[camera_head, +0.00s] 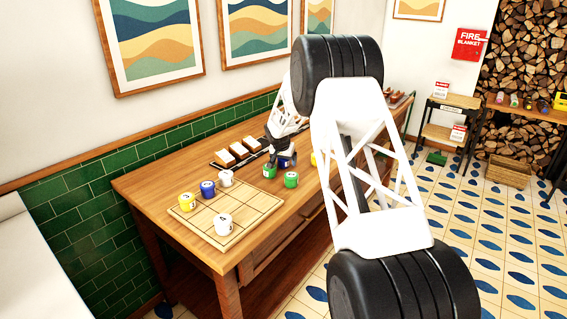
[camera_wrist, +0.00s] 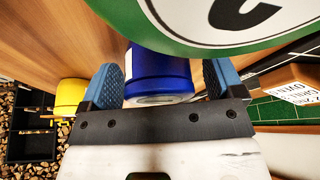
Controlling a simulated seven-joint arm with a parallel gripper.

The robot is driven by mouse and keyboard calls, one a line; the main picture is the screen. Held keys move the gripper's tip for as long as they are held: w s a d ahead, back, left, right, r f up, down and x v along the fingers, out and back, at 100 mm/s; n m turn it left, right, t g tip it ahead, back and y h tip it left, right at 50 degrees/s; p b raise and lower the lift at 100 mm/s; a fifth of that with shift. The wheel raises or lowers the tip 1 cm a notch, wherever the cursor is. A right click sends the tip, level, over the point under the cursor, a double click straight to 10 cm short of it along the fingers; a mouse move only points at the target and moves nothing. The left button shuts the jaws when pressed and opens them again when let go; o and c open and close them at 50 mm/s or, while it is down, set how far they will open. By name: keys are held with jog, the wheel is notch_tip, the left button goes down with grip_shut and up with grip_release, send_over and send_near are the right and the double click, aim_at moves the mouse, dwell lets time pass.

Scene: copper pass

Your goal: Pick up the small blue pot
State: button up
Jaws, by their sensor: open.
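A small blue pot (camera_wrist: 158,75) sits between the two blue-padded fingers of my gripper (camera_wrist: 163,82) in the wrist view, with a gap showing on each side. My gripper is open around it. In the head view my gripper (camera_head: 279,157) is low over the wooden table, and a bit of blue (camera_head: 289,160) shows behind it, mostly hidden. A second blue pot (camera_head: 207,189) stands on the gridded board (camera_head: 250,211) to the left.
Green pots (camera_head: 269,171) and (camera_head: 291,180) stand close to my gripper; a green-and-white form (camera_wrist: 225,20) fills the top of the wrist view. A yellow pot (camera_wrist: 70,97) is to the left there. The board also holds white pots (camera_head: 223,224) and a yellow pot (camera_head: 187,202).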

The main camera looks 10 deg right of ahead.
dwell(0.3)
jog(key=c, duration=1.1)
jog(key=shift+r, duration=0.1)
jog(key=shift+r, duration=4.95)
